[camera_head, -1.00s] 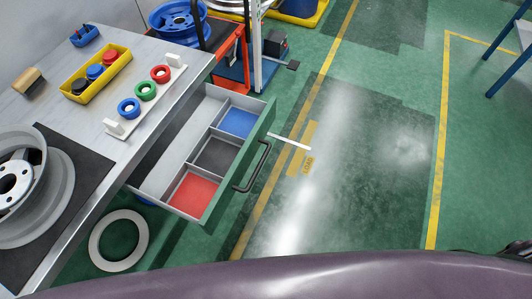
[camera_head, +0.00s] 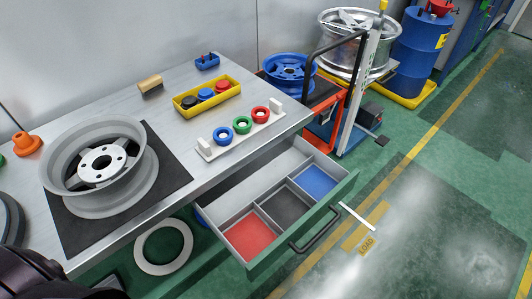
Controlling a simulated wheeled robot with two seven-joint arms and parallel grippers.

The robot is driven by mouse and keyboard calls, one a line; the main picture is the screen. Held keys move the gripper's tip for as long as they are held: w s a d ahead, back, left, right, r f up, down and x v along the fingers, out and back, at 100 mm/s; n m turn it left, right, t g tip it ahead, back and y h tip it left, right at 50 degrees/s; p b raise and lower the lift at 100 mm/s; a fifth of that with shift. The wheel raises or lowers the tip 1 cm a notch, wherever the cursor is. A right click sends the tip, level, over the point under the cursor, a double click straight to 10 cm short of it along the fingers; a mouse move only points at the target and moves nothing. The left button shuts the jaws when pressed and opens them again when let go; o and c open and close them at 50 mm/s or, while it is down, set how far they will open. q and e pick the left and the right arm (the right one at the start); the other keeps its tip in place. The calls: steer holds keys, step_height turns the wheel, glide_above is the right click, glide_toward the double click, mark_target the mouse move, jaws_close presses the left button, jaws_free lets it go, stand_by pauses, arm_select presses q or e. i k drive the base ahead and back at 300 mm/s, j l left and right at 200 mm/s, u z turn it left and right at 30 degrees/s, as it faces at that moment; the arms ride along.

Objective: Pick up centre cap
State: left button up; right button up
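A yellow tray (camera_head: 231,94) on the workbench holds three round caps in a row: black (camera_head: 190,101), blue (camera_head: 206,95) and red (camera_head: 222,87). These look like centre caps. A silver wheel (camera_head: 135,166) lies on a dark mat (camera_head: 178,196) at the left, with its centre hole and bolt holes showing. Neither gripper shows; only a dark part of my own body enters at the lower left.
A white rack (camera_head: 208,150) with blue, green and red rings stands by the bench edge. An open drawer (camera_head: 345,190) with red, grey and blue compartments juts out below. A brush (camera_head: 150,84) and blue holder (camera_head: 207,62) lie behind. A white ring (camera_head: 142,257) is on the floor.

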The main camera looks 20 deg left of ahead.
mark_target(188, 102)
steer(key=u, duration=0.9)
